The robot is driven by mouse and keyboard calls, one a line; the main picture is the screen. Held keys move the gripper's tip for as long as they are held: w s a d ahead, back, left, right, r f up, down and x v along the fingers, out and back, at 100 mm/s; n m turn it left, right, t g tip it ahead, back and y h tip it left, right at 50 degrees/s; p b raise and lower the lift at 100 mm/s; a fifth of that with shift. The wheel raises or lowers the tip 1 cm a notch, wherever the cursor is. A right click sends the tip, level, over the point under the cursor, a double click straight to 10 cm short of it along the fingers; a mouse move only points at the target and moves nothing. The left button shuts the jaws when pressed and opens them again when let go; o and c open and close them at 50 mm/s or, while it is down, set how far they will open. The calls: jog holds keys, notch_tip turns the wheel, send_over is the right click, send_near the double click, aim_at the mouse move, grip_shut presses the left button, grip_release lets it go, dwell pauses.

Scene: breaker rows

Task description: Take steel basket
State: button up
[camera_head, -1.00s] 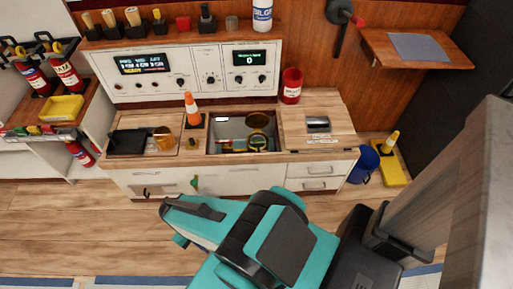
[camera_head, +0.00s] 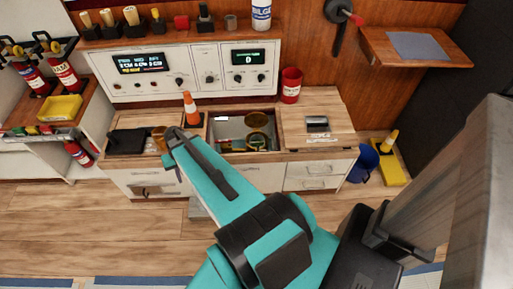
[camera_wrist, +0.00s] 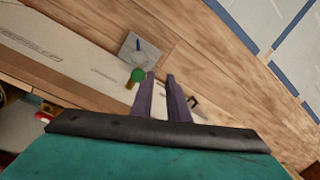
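I cannot pick out a steel basket for certain. A grey tray-like thing (camera_wrist: 138,52) with a dark blue item in it lies on the floor by the cabinet front in the wrist view. Part of it shows below my arm in the head view (camera_head: 198,209). My gripper (camera_wrist: 161,77) points down along the cabinet front. Its two fingers are a little apart with nothing between them. The tray lies beyond and left of the fingertips, apart from them.
A green knob (camera_wrist: 138,74) on the cabinet front is close beside the left finger. A blue bucket (camera_head: 367,163) stands at right. The floor in front is largely clear.

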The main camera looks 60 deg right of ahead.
jog(key=w+d+r+m+b, duration=0.1)
jog(key=d, duration=0.2)
jog(key=w+d+m+t+b, duration=0.1)
jog(key=d, duration=0.3)
jog(key=w+d+r+m+b, duration=0.1)
jog(key=d, duration=0.3)
jog(key=shift+w+r+m+t+h, duration=0.2)
jog(key=shift+r+m+t+h, duration=0.1)
jog(key=shift+t, duration=0.1)
jog(key=s+d+m+b, duration=0.2)
jog(key=d+m+b, duration=0.2)
jog(key=d, duration=0.5)
jog(key=m+h+b, duration=0.3)
jog(key=m+b, duration=1.2)
jog(key=m, duration=0.1)
send_near(261, 137)
jog(key=shift+g, duration=0.4)
jog(key=shift+s+a+r, duration=0.25)
jog(key=shift+a+r, duration=0.5)
jog(key=shift+r, duration=0.2)
jog(key=shift+s+a+r, duration=0.3)
jog(key=shift+a+r, duration=0.45)
jog(key=shift+r, duration=0.15)
jog(key=shift+n, duration=0.3)
jog(key=shift+b+x, duration=1.35)
jog(key=shift+x, duration=2.95)
jog(key=shift+a, duration=0.15)
jog(key=shift+f, duration=0.1)
